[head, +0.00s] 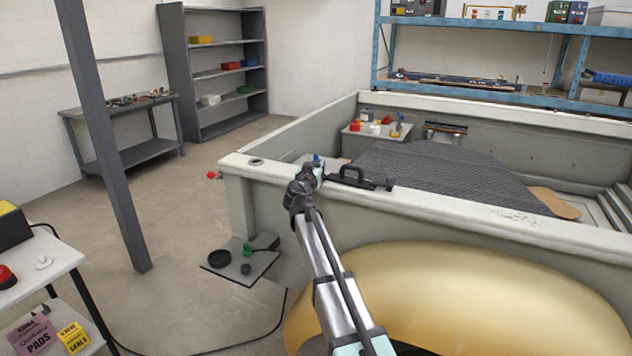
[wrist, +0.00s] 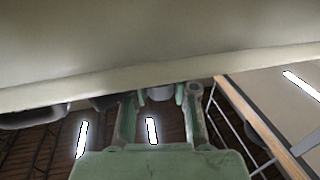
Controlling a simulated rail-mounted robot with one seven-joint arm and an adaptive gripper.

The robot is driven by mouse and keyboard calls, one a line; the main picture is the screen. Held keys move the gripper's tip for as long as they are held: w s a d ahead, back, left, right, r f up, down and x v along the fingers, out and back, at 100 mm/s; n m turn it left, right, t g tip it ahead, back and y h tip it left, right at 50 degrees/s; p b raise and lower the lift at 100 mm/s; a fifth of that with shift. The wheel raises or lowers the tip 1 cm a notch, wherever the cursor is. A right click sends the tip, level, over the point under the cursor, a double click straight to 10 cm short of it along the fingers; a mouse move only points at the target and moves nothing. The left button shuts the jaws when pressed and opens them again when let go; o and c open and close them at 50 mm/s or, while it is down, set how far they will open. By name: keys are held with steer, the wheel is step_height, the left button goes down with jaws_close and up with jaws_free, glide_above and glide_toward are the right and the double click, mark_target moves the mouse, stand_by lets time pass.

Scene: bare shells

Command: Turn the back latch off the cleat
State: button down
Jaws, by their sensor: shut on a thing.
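My gripper (head: 312,170) is at the top rim of the pale green truck-bed shell's near wall, at the left end of a black fitting (head: 362,178) with a raised handle. In the wrist view my gripper (wrist: 160,95) points up under the pale rim. Its green fingers stand on both sides of a small grey rounded piece (wrist: 160,93), which I take to be the back latch. Most of the latch is hidden by the fingers and rim. The cleat cannot be told apart, nor how far the latch is turned.
The shell's rim (head: 450,202) runs right from my gripper. Inside are a dark quilted mat (head: 430,175) and a small tray with bottles (head: 375,130). A red knob (head: 213,175) sticks out left of the corner. A low shelf (head: 240,265) with black and green pieces stands below.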

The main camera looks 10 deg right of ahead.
steer(key=shift+w+a+f+m+g+h+b, duration=0.1)
steer(key=shift+m+g+h+b, duration=0.35)
steer(key=shift+b, duration=0.85)
steer(key=shift+w+d+f+m+g+h+b, duration=0.15)
steer(key=shift+m+h+b, duration=0.2)
steer(key=shift+h+b, duration=0.7)
steer(key=shift+s+a+f+m+g+h+b, duration=0.1)
steer(key=shift+a+m+g+h+b, duration=0.2)
steer(key=shift+b, duration=1.3)
steer(key=m+g+h+b, duration=0.2)
steer(key=b, duration=0.1)
steer(key=m+g+h+b, duration=0.1)
steer(key=g+b, duration=0.1)
steer(key=b, duration=0.2)
steer(key=shift+w+d+m+h+b, duration=0.15)
steer(key=shift+m+h+b, duration=0.15)
steer(key=shift+m+h, duration=0.1)
steer(key=m+g+h+b, duration=0.2)
steer(key=m+g+b, duration=0.1)
steer(key=g, duration=0.1)
steer(key=shift+r, duration=0.2)
steer(key=shift+s+m+g+h+b, duration=0.15)
steer(key=shift+m+g+h+b, duration=0.2)
steer(key=shift+m+g, duration=0.4)
steer(key=shift+s+m+g+h+b, duration=0.1)
steer(key=shift+m+g+h+b, duration=0.3)
steer(key=shift+g, duration=0.65)
steer(key=shift+s+d, duration=0.1)
steer(key=c, duration=0.9)
jaws_free()
